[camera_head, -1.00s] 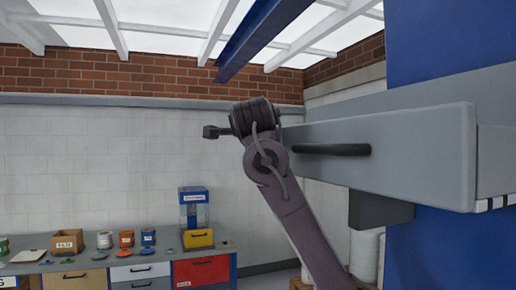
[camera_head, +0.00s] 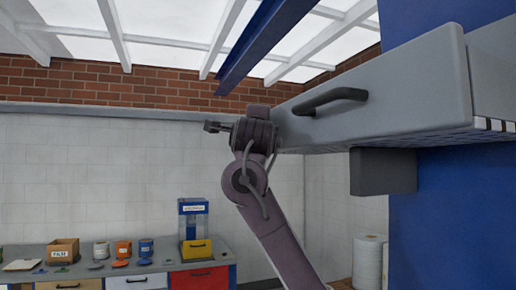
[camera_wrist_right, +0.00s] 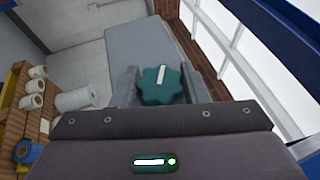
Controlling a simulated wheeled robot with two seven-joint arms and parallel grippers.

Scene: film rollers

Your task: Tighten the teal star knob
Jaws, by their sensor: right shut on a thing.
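The teal star knob (camera_wrist_right: 160,85) shows in the right wrist view, with a white pointer mark on its face. It sits between the two grey fingers of my right gripper (camera_wrist_right: 157,83), which is shut on it. The grey box-shaped housing (camera_wrist_right: 143,45) lies behind the knob in that view. In the head view my right arm rises from below, with its wrist beside the near left end of the grey housing (camera_head: 400,90). The knob cannot be made out in the head view. My left gripper is in neither view.
The housing has a dark handle (camera_head: 330,98) and adjoins a blue column (camera_head: 450,220). A workbench (camera_head: 165,267) with pots, a cardboard box (camera_head: 63,250) and a blue-and-yellow unit (camera_head: 194,230) stands against the far wall.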

